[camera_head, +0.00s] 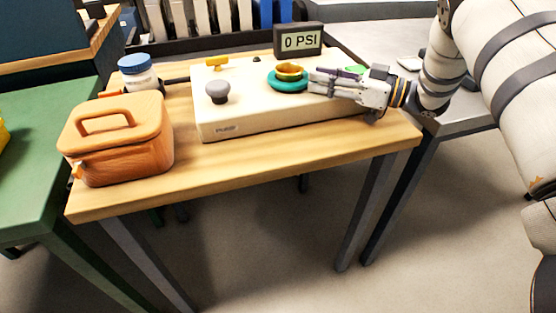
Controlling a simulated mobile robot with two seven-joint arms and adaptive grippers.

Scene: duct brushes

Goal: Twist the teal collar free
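The teal collar (287,84) is a ring on top of the cream box (240,118), right of its middle. A brass-coloured ring (290,71) sits within and above it. My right gripper (313,81) reaches in from the right, low over the box top. Its two fingers look spread, with a gap between them, and the tips are at the collar's right edge. I cannot tell whether they touch it. A display (301,40) behind the box reads 0 PSI. My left gripper is not in view.
An orange-brown lidded box with a handle (120,140) and a blue-capped jar (139,74) stand left on the wooden table (250,172). A grey knob (217,91) and yellow valve handle (217,62) rise from the cream box. The table's front strip is clear.

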